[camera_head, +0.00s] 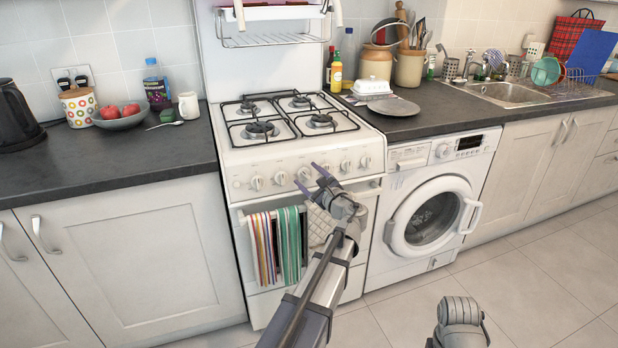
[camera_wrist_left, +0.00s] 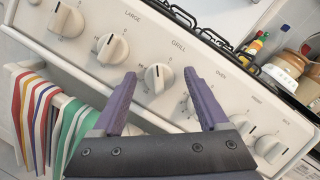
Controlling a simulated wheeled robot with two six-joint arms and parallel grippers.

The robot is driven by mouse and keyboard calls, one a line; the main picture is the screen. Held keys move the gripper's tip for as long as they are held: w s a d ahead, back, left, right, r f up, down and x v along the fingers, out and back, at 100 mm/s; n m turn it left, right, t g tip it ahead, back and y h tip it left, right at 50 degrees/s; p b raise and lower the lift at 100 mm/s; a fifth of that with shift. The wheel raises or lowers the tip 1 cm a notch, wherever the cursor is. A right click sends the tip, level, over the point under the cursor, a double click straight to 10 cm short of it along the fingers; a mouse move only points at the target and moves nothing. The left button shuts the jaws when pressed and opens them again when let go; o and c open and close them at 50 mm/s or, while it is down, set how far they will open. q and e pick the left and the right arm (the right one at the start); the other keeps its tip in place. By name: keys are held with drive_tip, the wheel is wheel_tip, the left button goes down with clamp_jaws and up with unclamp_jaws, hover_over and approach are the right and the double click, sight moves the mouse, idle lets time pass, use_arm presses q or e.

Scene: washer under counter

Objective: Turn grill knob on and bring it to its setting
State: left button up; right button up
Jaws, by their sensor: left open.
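The white cooker's control panel (camera_head: 240,187) carries a row of round white knobs. The grill knob (camera_wrist_left: 157,78) sits under the printed word GRILL in the left wrist view, with a dark mark near its top. It also shows in the head view (camera_head: 304,174). My left gripper (camera_head: 308,175) is open in front of the panel. In the left wrist view its purple fingers (camera_wrist_left: 160,84) lie on either side of the grill knob, apart from it in the picture. Whether the fingertips are level with the knob in depth I cannot tell.
Striped towels (camera_head: 278,245) hang on the oven rail below the knobs. Neighbouring knobs (camera_wrist_left: 112,48) stand close on both sides. Gas burners (camera_head: 275,120) are above, a washing machine (camera_head: 412,225) is to the right. The tiled floor (camera_head: 520,285) in front is clear.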

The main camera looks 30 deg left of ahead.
use_arm(q)
clamp_jaws()
idle(0.7)
